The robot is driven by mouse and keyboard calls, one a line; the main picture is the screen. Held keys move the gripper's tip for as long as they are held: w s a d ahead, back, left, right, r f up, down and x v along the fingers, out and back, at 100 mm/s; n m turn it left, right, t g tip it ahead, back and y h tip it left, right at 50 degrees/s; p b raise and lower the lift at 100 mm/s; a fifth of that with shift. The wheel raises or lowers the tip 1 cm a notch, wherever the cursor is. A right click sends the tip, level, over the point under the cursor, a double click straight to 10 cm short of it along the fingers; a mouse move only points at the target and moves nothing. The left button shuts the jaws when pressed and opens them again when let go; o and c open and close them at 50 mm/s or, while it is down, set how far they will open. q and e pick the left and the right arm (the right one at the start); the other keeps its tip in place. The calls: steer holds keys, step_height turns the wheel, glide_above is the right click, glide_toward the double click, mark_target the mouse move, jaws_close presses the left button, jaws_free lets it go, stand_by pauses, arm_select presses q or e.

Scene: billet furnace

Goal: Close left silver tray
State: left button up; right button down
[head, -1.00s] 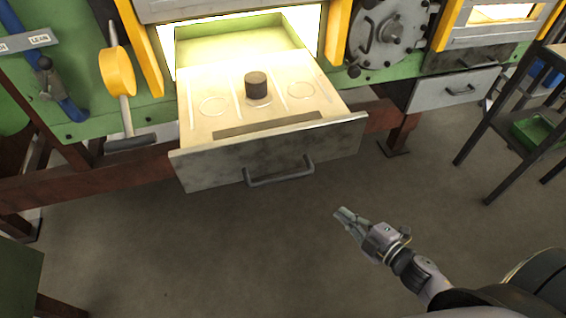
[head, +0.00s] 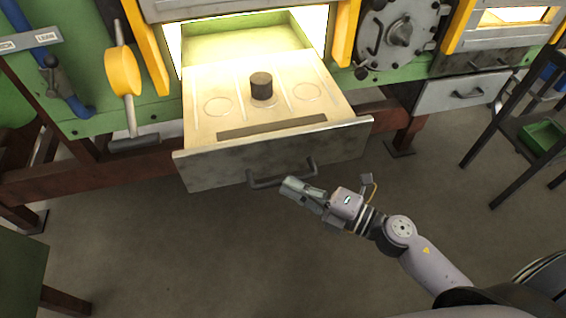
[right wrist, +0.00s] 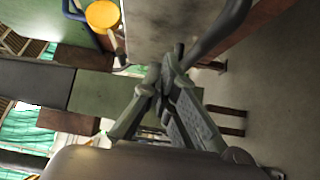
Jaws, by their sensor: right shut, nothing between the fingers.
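The left silver tray (head: 225,168) is a drawer pulled out of the glowing furnace, with a grey front and a dark bar handle (head: 283,176). A dark round billet (head: 261,86) stands upright on its top, between ring marks. My right gripper (head: 288,187) is shut and empty, just in front of and below the handle in the head view. In the right wrist view its fingertips (right wrist: 165,68) meet close to the handle (right wrist: 215,35); I cannot tell whether they touch it. My left gripper is not in view.
A second, shut silver tray (head: 462,92) is at the right, below another furnace opening. A yellow-headed mallet (head: 122,70) hangs at the left. A dark shelf stand (head: 510,130) is at the right. The floor before the tray is clear.

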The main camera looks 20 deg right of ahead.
steer(key=w, duration=0.2)
steer(key=w+a, duration=0.1)
steer(key=w, duration=0.1)
steer(key=shift+a+p, duration=0.15)
steer(key=shift+p, duration=0.15)
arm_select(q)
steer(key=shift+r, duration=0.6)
arm_select(e)
steer(key=shift+w, duration=0.65)
steer(key=shift+w, duration=0.1)
